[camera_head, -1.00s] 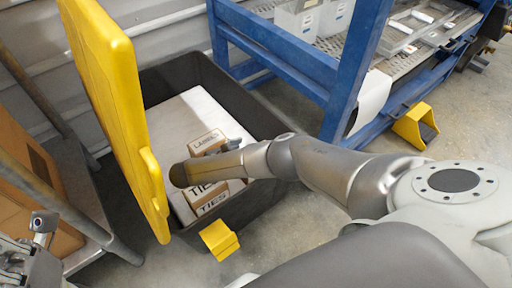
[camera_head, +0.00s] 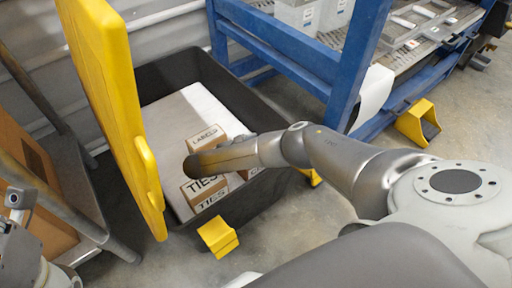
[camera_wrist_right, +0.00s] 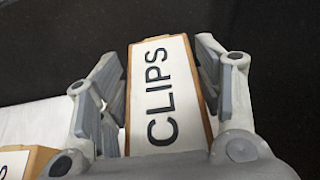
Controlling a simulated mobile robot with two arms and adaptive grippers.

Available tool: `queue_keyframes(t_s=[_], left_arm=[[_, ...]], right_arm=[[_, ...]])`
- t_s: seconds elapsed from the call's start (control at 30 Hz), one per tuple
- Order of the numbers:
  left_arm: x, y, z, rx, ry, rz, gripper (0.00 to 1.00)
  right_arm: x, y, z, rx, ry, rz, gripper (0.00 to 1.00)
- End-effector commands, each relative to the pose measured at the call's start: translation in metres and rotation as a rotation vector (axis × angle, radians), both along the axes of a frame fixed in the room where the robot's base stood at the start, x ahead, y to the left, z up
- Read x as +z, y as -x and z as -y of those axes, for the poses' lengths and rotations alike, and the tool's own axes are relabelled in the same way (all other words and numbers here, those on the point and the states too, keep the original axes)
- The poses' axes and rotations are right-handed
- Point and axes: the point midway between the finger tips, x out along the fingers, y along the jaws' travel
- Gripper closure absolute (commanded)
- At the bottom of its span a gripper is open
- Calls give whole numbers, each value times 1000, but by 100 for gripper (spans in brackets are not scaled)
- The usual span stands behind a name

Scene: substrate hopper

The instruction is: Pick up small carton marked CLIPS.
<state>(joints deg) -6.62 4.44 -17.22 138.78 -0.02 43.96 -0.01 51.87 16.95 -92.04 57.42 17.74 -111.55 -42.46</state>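The small carton marked CLIPS (camera_wrist_right: 162,92) fills the space between the two fingers of my right gripper (camera_wrist_right: 162,85) in the right wrist view. Its white label faces the camera, with brown edges around it. One finger lies along each side, very close to the carton. I cannot tell whether they press on it. In the head view my right forearm reaches over the dark bin (camera_head: 278,195) and hides the right gripper. A brown carton edge shows beneath the arm, its label unreadable. My left gripper (camera_head: 18,200) is partly visible at the lower left, its fingers unclear.
Cartons marked LABELS (camera_head: 206,138) and TIES (camera_head: 204,188) lie on the bin's white floor. A yellow lid (camera_head: 105,100) stands upright at the bin's left. A blue-framed bench (camera_head: 345,75) stands behind, to the right. A cart with a brown box (camera_head: 35,185) is at left.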

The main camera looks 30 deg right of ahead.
Motion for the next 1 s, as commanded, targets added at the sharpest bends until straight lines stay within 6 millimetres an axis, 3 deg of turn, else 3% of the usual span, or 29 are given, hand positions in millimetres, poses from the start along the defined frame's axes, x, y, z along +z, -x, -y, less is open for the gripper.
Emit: queue_keyframes(t_s=[0.03,0.27,0.67,0.83,1.0], left_arm=[[0,0,0,0,0,0,100],[0,0,0,0,0,0,100],[-2,-1,-1,0,0,-17,100],[-3,1,-1,-2,3,-47,100],[-9,4,-3,-6,8,-107,100]], right_arm=[[-2,1,0,1,-2,-2,59],[-2,1,0,0,-1,-2,87],[4,2,0,0,-2,-5,87],[21,1,0,0,-2,-3,87],[52,0,0,0,-1,-1,87]])
